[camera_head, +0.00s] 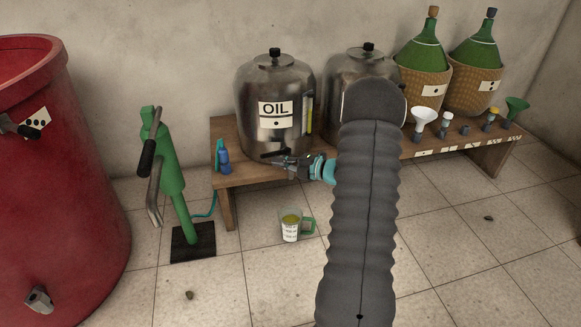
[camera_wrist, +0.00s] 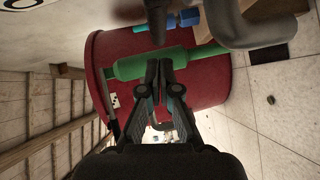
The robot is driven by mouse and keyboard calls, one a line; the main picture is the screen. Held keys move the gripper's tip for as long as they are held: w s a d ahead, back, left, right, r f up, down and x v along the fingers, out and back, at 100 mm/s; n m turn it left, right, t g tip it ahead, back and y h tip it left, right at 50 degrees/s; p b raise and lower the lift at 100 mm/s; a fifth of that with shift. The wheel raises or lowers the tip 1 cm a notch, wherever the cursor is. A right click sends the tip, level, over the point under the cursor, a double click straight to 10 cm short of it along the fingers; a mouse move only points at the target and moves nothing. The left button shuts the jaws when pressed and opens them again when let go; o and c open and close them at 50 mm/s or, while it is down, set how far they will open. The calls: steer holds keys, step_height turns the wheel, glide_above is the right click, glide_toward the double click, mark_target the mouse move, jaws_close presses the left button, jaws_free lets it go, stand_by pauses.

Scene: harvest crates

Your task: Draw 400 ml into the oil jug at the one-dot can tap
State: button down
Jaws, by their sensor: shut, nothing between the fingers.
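The one-dot can (camera_head: 274,90), a steel drum labelled OIL, stands on the left end of the wooden bench. Its black tap lever (camera_head: 272,153) shows low on the front, just by my fingertips. My gripper (camera_head: 270,159) is shut and empty; whether it touches the lever is unclear. The oil jug (camera_head: 290,231), clear with printed marks and a green handle, stands upright on the floor below and in front of the tap. Yellow-green oil shows in it; I cannot read the level. In the wrist view my gripper (camera_wrist: 165,66) has its fingertips together, near a dark part at the top edge.
A second steel can (camera_head: 345,75) is partly hidden behind my arm. A green hand pump (camera_head: 168,165) and red barrel (camera_head: 60,170) stand left. Demijohns (camera_head: 424,60) and funnels (camera_head: 424,114) are at right. The front floor is mostly clear.

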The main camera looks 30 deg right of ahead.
mark_target(270, 155)
steer(key=shift+w+d+f, duration=0.1)
steer(key=shift+w+f, duration=0.05)
steer(key=shift+w, duration=0.4)
steer(key=shift+w+d+f, duration=0.1)
steer(key=shift+w+f, duration=0.05)
steer(key=shift+w, duration=0.4)
steer(key=shift+w, duration=0.1)
steer(key=shift+w+f+b, duration=0.1)
steer(key=shift+w+b, duration=0.45)
steer(key=shift+b, duration=0.2)
steer(key=shift+w, duration=0.1)
steer(key=shift+r, duration=0.2)
